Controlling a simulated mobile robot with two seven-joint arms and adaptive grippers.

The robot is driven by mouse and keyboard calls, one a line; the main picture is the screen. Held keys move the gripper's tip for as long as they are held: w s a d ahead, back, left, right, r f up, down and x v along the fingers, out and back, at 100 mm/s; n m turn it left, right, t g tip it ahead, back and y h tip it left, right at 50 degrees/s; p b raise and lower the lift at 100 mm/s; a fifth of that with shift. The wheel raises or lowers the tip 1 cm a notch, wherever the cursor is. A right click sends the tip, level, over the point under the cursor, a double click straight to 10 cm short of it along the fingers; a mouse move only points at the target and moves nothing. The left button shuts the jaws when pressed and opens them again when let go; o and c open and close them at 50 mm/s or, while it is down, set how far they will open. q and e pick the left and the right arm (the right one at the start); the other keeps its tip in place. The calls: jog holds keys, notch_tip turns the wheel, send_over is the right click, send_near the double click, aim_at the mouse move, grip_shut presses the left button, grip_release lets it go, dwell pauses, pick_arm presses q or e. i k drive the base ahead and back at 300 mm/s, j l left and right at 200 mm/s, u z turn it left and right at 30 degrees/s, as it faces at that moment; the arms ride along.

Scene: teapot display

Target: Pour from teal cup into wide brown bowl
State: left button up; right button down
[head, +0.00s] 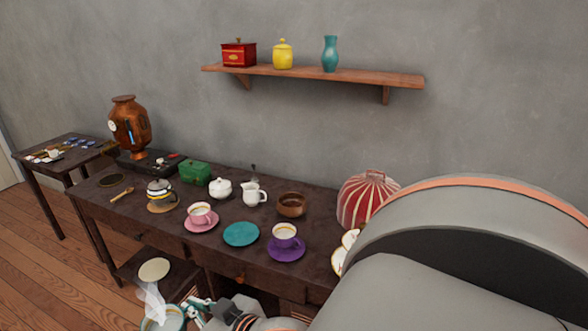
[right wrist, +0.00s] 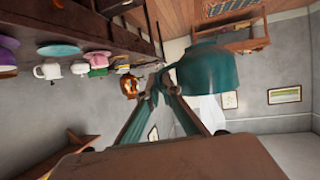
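The teal cup (head: 176,323) is at the bottom of the head view, in front of the table, with pale steam above it. My right gripper (head: 196,308) is shut on it at the cup's right side. In the right wrist view, the fingers of my right gripper (right wrist: 160,84) close on the teal cup (right wrist: 212,76). The cup's contents cannot be made out clearly. The wide brown bowl (head: 291,205) stands upright towards the back of the dark table, apart from the gripper. My left gripper is out of view.
On the table (head: 130,215), a teal saucer (head: 240,234) is empty. A shelf (head: 310,76) hangs above.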

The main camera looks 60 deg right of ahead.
aim_at(289, 204)
jog(key=k+l, duration=0.2)
jog(key=l, duration=0.2)
jog(key=k+l+u, duration=0.1)
jog(key=l, duration=0.25)
jog(key=k+l+u, duration=0.1)
jog(key=k+l, duration=0.15)
jog(key=l, duration=0.15)
jog(key=k+l, duration=0.2)
jog(key=l, duration=0.15)
jog(key=i+l, duration=0.35)
jog(key=i+u, duration=0.05)
jog(key=i, duration=0.05)
